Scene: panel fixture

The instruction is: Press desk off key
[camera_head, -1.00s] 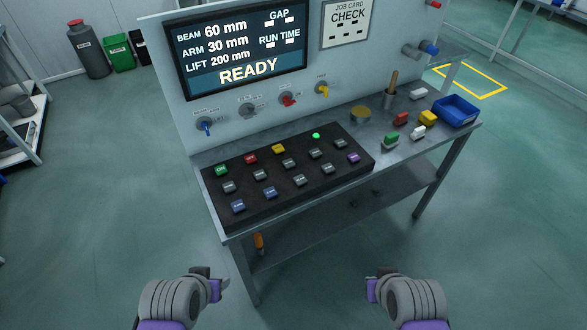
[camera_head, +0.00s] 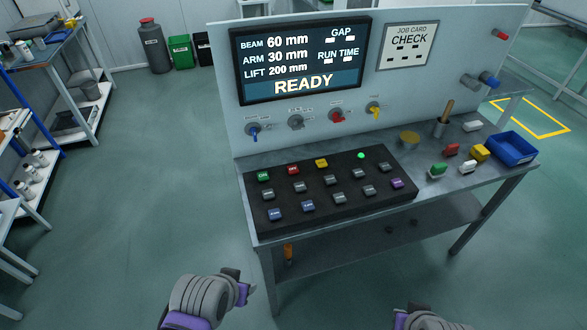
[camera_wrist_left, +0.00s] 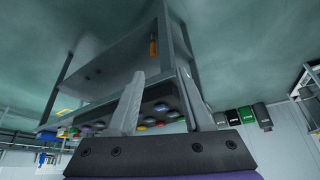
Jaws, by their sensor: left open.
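A black key panel (camera_head: 330,211) lies on the bench, with a green key (camera_head: 264,177), a red key (camera_head: 292,170), a yellow key (camera_head: 321,163), several grey and blue keys and a purple key (camera_head: 397,184). The key labels are too small to read surely, so I cannot tell which is desk off. A round green light (camera_head: 361,155) glows at the panel's back. My left gripper (camera_head: 246,292) is low in front of the bench, apart from the keys. In the left wrist view its two fingers (camera_wrist_left: 158,95) are spread and empty. My right gripper (camera_head: 412,310) is mostly cut off at the bottom edge.
The screen (camera_head: 303,60) reads READY. Coloured knobs (camera_head: 337,116) sit on the upright board below it. A blue bin (camera_head: 511,149), loose blocks and a brush-like tool (camera_head: 443,120) occupy the bench's right side. Shelving stands at left; the floor between is clear.

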